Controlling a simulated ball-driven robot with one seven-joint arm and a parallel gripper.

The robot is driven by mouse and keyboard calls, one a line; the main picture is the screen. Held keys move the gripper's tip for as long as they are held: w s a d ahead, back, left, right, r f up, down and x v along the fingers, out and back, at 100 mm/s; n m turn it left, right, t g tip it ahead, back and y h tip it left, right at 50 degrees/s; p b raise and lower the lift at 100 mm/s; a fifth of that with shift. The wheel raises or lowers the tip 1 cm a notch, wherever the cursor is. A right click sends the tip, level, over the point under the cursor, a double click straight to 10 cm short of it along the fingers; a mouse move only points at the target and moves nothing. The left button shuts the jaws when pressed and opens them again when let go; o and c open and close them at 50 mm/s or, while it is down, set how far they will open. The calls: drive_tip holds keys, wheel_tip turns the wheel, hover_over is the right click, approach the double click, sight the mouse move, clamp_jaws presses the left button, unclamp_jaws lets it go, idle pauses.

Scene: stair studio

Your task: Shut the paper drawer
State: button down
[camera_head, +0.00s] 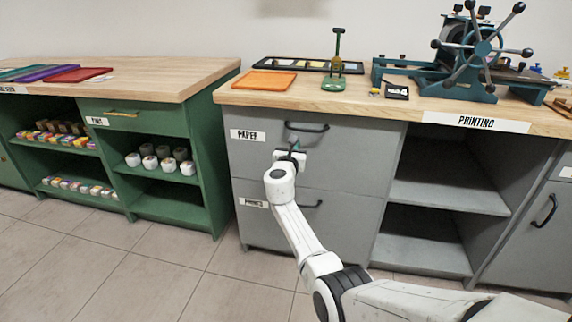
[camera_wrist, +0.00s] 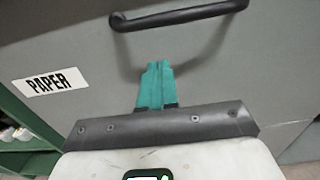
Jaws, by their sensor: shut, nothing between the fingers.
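The paper drawer (camera_head: 345,146) is the grey upper drawer of the cabinet on the right, with a white PAPER label (camera_head: 247,135) and a dark bar handle (camera_head: 310,128). Its front looks flush with the cabinet face in the head view. My gripper (camera_head: 291,143) is in front of this drawer, just left of and below the handle. In the wrist view its teal fingers (camera_wrist: 157,70) are shut and empty, pointing at the drawer front below the handle (camera_wrist: 180,16). I cannot tell whether the fingertips touch the front. The label also shows in the wrist view (camera_wrist: 50,82).
A lower grey drawer (camera_head: 345,205) with its own handle is below. Open shelves (camera_head: 450,185) are to the right. The wooden top (camera_head: 350,98) carries an orange tray (camera_head: 264,81) and a printing press (camera_head: 472,60). A green cabinet (camera_head: 215,150) stands left; tiled floor (camera_head: 130,270) is clear.

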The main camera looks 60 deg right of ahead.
drive_tip(key=p+v, duration=0.3)
drive_tip(key=v, duration=0.8)
drive_tip(key=shift+a+p, duration=0.3)
drive_tip(key=shift+p, duration=0.1)
drive_tip(key=s+a+f+m+g+y, duration=0.4)
drive_tip(key=s+a+f+m+y, duration=0.3)
drive_tip(key=s+a+f+m, duration=0.7)
drive_tip(key=s+a+f+m+g+y, duration=0.1)
drive_tip(key=s+a+f+m+y, duration=0.2)
drive_tip(key=s+a+m+y, duration=1)
drive_tip(key=s+a+r+n+h+p, duration=0.1)
drive_tip(key=a+r+n+p, duration=0.1)
drive_tip(key=r+p, duration=0.8)
drive_tip(key=s+a+r+n+h+p, duration=0.2)
drive_tip(key=a+r+p, duration=0.2)
drive_tip(key=r+p, duration=0.7)
drive_tip(key=shift+s+a+r+n, duration=0.25)
drive_tip(key=shift+a+r+n, duration=0.05)
drive_tip(key=shift+r+n, duration=0.1)
